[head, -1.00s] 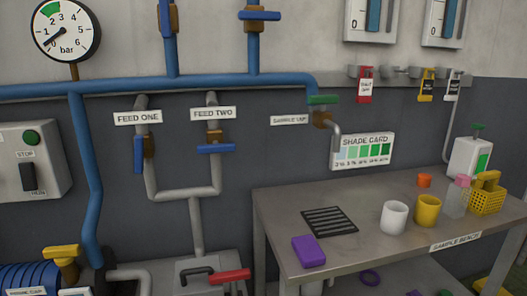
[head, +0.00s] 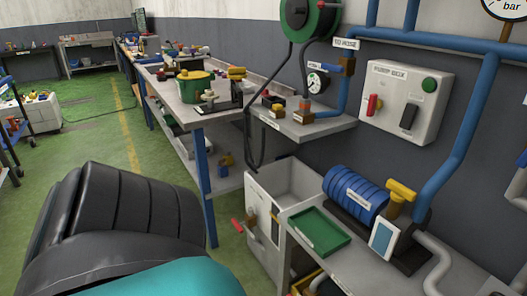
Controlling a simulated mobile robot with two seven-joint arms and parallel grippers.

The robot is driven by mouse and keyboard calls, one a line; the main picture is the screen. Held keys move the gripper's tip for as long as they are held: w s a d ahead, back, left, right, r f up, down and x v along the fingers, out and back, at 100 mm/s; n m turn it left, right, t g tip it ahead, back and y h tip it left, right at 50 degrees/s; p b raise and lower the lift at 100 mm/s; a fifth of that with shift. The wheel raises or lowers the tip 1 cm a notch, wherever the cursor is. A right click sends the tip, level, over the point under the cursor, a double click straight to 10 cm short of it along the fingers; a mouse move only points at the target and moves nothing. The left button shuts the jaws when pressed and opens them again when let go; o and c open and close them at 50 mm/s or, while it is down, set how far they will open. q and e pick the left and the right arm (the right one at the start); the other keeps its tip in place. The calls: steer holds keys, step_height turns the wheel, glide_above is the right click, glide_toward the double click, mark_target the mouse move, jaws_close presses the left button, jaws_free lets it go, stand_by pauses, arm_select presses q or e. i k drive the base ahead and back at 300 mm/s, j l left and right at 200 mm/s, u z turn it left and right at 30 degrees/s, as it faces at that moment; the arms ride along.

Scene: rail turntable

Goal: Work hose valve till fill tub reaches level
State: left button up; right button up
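A grey open-topped tub (head: 290,181), which looks like the fill tub, stands on the floor between the long bench and the pump. A black hose (head: 249,135) hangs from the green reel (head: 297,18) toward the tub; its end is not clear. I cannot see the water level inside the tub. A black and teal part of my arm fills the lower left; neither gripper shows.
A pump box (head: 406,101) with a red lever hangs on the wall. A blue ribbed pump (head: 355,194) and a green tray (head: 319,232) sit on a low bench at right. A small gauge (head: 317,82) is beside the valve. Green floor (head: 85,130) is clear at left.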

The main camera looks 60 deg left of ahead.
mark_target(338, 68)
steer(key=u, duration=1.85)
